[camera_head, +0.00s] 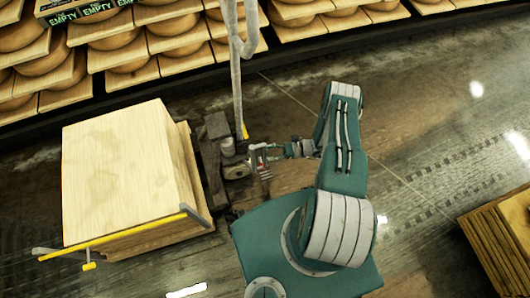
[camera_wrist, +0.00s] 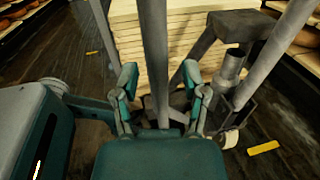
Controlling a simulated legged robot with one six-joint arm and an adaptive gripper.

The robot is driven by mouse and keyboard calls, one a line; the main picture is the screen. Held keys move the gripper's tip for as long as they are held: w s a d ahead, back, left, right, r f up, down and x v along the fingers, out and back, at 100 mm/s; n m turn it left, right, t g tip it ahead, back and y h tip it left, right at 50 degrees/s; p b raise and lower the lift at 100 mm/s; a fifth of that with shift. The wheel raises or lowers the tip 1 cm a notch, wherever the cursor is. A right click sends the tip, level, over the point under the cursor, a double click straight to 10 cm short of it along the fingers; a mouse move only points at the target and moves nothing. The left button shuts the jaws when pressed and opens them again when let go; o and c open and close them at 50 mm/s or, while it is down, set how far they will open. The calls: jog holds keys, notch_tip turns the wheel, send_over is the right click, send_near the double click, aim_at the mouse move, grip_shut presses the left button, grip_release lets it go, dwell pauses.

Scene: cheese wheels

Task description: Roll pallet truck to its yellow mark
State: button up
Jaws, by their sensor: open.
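The pallet truck (camera_head: 215,125) stands left of centre in the head view, its dark frame against a stack of pale boards (camera_head: 125,165). Its grey handle (camera_head: 237,75) rises toward the top; grey bars of it also show in the wrist view (camera_wrist: 275,55). My gripper (camera_head: 262,160) is beside the truck's handle end. In the wrist view my gripper (camera_wrist: 160,90) has its fingers apart, with an upright grey bar (camera_wrist: 155,55) showing between them; I cannot tell whether they touch it.
Shelves of cheese wheels (camera_head: 120,50) line the back. A yellow bar (camera_head: 120,232) crosses the front of the board stack. Another wooden stack (camera_head: 490,240) stands at the lower right. The dark floor (camera_head: 430,120) is clear at right. Another yellow floor strip (camera_wrist: 92,52) shows at left.

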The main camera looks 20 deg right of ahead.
jog(key=shift+w+a, duration=0.25)
jog(key=shift+a, duration=0.75)
grip_shut()
jog(key=shift+d, duration=0.1)
